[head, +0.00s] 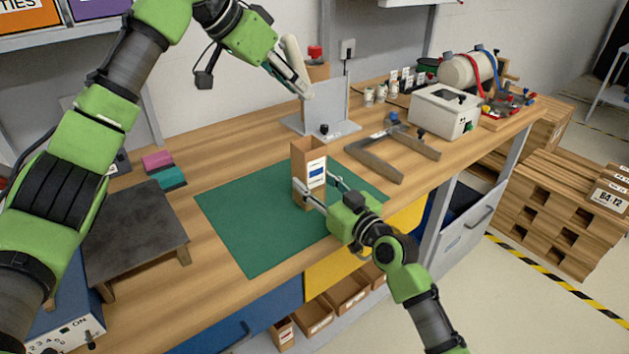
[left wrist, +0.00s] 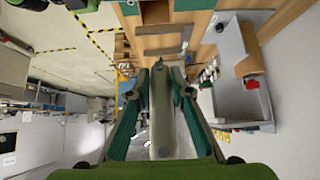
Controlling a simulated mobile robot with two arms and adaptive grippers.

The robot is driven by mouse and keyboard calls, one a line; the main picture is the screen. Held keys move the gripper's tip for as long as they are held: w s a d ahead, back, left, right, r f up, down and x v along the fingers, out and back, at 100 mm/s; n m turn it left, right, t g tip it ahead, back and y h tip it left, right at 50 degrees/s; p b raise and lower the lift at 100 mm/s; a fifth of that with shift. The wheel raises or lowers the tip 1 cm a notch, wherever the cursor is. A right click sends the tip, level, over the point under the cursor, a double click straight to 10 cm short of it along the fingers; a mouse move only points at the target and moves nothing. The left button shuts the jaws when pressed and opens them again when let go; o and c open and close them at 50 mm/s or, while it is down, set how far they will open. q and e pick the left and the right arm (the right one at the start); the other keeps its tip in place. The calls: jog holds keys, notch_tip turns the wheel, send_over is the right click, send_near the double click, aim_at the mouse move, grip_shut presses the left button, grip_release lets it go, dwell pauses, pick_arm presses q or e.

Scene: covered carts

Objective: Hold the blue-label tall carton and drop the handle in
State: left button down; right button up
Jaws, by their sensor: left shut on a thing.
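The blue-label tall carton (head: 309,160) stands upright on the green mat, with an open top and its label facing front. My right gripper (head: 314,177) has its fingers on either side of the carton at mid height; I cannot tell whether both touch it. My left gripper (head: 305,92) is shut on the pale handle (head: 293,55), raised above the bench behind the carton. The handle (left wrist: 162,115) runs lengthwise between the two fingers in the left wrist view. The handle is clear of the carton, above and behind it.
The green mat (head: 240,225) is mostly bare left of the carton. A grey upright bracket (head: 328,105) stands behind it, and a grey U-shaped frame (head: 385,160) lies to the right. A white box (head: 443,112) is farther right. A dark low stand (head: 130,235) is at left.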

pick_arm(q)
notch_tip(320, 180, down, 6)
jog(key=d+n+y, duration=0.2)
jog(key=n+y, duration=0.4)
jog(key=n, duration=0.3)
jog(key=shift+d+f, duration=0.15)
jog(key=shift+f, duration=0.15)
jog(key=shift+f, duration=1.7)
jog(key=c, duration=1.7)
grip_release()
